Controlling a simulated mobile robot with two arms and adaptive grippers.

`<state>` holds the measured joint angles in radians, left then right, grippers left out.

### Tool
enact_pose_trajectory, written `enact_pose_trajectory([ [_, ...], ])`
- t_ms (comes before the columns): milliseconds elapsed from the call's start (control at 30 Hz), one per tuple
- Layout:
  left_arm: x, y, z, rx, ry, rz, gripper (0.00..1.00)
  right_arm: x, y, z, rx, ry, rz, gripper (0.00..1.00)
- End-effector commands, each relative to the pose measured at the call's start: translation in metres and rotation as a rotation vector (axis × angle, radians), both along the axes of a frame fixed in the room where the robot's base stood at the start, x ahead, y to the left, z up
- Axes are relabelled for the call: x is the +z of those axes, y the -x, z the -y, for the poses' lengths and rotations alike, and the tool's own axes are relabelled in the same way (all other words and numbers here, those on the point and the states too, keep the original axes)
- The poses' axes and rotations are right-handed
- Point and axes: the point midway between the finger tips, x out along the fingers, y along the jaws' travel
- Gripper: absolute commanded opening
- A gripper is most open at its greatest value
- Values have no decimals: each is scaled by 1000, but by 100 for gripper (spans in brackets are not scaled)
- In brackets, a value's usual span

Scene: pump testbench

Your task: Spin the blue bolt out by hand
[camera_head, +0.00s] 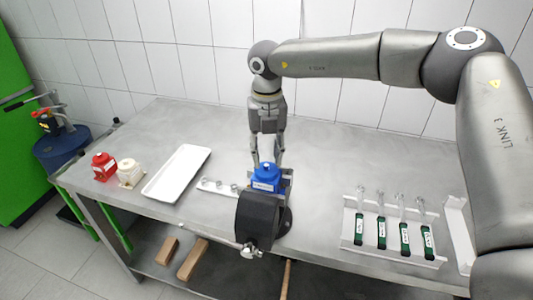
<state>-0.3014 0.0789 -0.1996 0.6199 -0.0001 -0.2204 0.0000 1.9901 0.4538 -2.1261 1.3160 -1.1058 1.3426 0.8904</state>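A blue pump body (267,178) with a white label sits in a dark vise (258,215) at the bench's front edge. My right gripper (267,160) points straight down over it from above. Its two fingers come down at the top of the blue body, with a gap between them higher up. The blue bolt cannot be made out apart from the body; the fingers cover that spot. I cannot tell whether the fingertips touch or grip anything. My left gripper is not in view.
A white rack with small metal parts (219,187) lies just left of the vise, then a white tray (177,172). Red (103,166) and cream (129,173) pump bodies stand further left. A rack of green-labelled tubes (392,239) stands right. The bench between is clear.

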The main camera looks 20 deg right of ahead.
Motion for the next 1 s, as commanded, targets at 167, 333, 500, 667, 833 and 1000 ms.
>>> enact_pose_trajectory([
  [167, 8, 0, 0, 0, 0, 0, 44, -17, 0, 0, 0, 0, -1, 34],
  [333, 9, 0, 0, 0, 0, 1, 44, -23, 0, 0, 0, -1, 1, 34],
  [500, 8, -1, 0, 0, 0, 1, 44, -23, 0, 0, 0, -1, 1, 34],
  [667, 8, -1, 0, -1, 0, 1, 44, -23, 0, 0, 0, -1, 1, 15],
  [833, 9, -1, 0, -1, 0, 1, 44, -23, 0, 0, 0, -1, 1, 0],
  [1000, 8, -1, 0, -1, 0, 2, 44, -23, -1, 0, 3, -1, 2, 0],
])
